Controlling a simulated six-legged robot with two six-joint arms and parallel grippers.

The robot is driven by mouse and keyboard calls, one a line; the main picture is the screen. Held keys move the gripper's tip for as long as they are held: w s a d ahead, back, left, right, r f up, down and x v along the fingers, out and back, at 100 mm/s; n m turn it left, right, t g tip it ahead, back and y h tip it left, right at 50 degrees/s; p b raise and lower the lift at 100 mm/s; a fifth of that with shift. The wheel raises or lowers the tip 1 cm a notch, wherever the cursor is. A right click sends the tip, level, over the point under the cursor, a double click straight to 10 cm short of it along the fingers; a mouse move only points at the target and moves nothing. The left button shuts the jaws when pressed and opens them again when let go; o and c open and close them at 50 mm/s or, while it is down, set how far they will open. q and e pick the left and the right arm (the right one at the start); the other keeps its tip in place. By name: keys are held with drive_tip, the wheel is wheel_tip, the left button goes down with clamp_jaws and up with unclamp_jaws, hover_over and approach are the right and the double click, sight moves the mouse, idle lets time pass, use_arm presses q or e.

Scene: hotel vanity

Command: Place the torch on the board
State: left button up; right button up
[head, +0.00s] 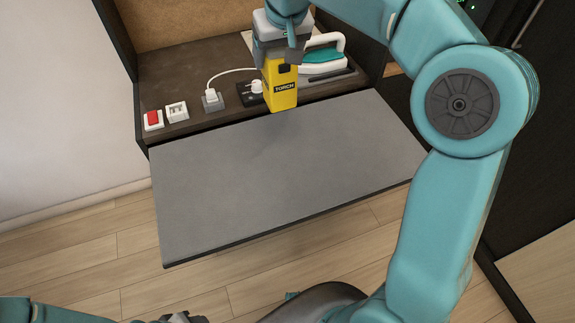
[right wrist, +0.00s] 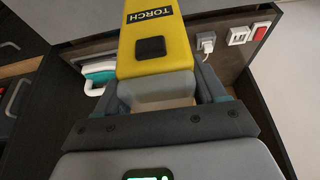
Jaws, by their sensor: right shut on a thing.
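The yellow torch (head: 281,88), with a black "TORCH" label, is held in my right gripper (head: 277,60) near the back edge of the grey board (head: 290,180). The torch hangs upright with its lower end over or at the board's back edge; I cannot tell whether it touches. In the right wrist view the torch (right wrist: 157,45) sits between the fingers of my right gripper (right wrist: 165,88). The board's top is bare. My left arm shows at the bottom left of the head view, and its gripper (head: 185,318) is cut off by the frame edge, so its jaws are unclear.
Behind the board, a dark shelf (head: 190,72) carries a teal and white iron (head: 322,58), a red switch (head: 153,118), a white socket (head: 177,111) and a plugged-in cord (head: 211,96). A dark side wall stands left of the shelf. Wooden floor (head: 120,255) lies around the board.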

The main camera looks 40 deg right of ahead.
drive_tip(key=s+d+r+b, duration=0.2)
drive_tip(key=s+d+r, duration=0.3)
drive_tip(key=d, duration=0.4)
use_arm(q)
wheel_tip(320, 180, down, 9)
drive_tip(key=b, duration=0.5)
drive_tip(key=shift+s+d+b, duration=0.2)
drive_tip(key=shift+b, duration=0.2)
use_arm(e)
wheel_tip(320, 180, down, 20)
drive_tip(key=s, duration=0.1)
drive_tip(key=shift+s+f, duration=0.15)
use_arm(q)
drive_tip(key=shift+f, duration=0.2)
use_arm(e)
drive_tip(key=shift+f, duration=0.15)
drive_tip(key=o, duration=1.6)
